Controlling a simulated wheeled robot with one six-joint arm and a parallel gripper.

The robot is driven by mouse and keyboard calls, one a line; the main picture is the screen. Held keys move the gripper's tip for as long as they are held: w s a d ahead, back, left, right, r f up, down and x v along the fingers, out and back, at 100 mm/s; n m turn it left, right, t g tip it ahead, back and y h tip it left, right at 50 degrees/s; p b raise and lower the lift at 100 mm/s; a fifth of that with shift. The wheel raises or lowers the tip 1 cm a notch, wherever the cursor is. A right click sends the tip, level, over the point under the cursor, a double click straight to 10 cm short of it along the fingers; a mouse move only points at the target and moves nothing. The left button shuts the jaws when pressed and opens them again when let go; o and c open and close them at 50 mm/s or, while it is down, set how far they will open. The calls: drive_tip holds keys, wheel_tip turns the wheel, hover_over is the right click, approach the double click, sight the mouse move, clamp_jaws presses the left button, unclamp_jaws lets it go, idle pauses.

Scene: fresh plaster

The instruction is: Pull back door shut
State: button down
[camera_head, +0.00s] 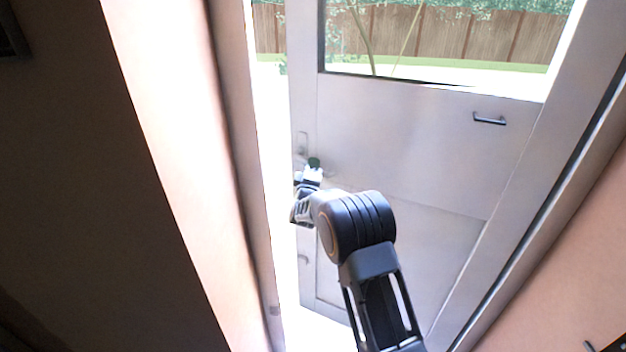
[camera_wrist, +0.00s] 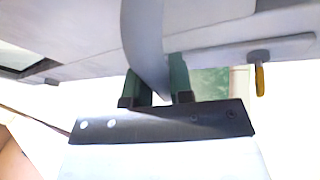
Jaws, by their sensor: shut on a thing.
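The back door (camera_head: 390,130) is pale grey with a window in its upper half. It stands open, with a bright gap between its left edge and the left door frame. My gripper (camera_head: 312,172) is at the door's left edge, at the lever handle. In the wrist view, the green-padded fingers of my gripper (camera_wrist: 160,88) are shut on the grey curved door handle (camera_wrist: 145,35), which runs between them. The handle is mostly hidden behind my gripper in the head view. The door surface (camera_wrist: 80,55) also shows in the wrist view.
The left door frame (camera_head: 233,130) and a dark wall stand left of the gap. The right frame (camera_head: 545,215) borders the door. A small dark bar handle (camera_head: 489,118) is on the door. A yellow piece (camera_wrist: 260,80) hangs near the handle. A wooden fence (camera_head: 440,32) is outside.

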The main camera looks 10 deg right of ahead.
drive_tip(key=shift+w+a+f+m+h+b, duration=0.15)
drive_tip(key=shift+f+m+h+b, duration=0.25)
drive_tip(key=shift+m+b, duration=0.45)
drive_tip(key=shift+w+a+f+m+h+b, duration=0.1)
drive_tip(key=shift+f+m+h+b, duration=0.3)
drive_tip(key=shift+m+b, duration=0.4)
drive_tip(key=shift+b, duration=0.5)
drive_tip(key=shift+a+r+m, duration=0.1)
drive_tip(key=shift+m, duration=0.25)
